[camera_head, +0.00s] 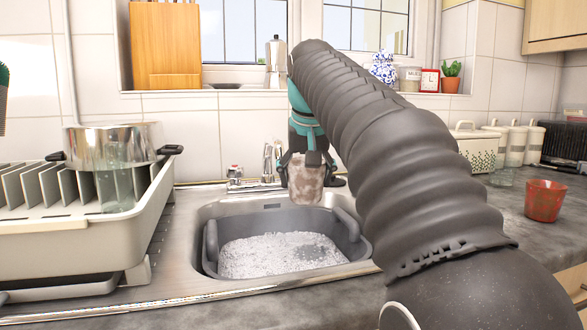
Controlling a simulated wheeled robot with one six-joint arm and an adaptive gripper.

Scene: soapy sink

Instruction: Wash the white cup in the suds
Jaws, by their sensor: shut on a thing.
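My gripper (311,163) points down and is shut on the white cup (306,184). The cup has brownish stains on its side and hangs above the grey washing-up bowl (212,248). The white suds (268,257) fill the bowl below, and the cup is clear of them. The bowl sits in the metal sink (196,232). My arm comes from the lower right and hides part of the counter and wall behind it.
A dish rack (75,225) with a steel pot (113,142) and a glass (115,190) stands left of the sink. The taps (270,160) are just behind the cup. A red cup (544,201) and several canisters (517,143) stand on the right counter.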

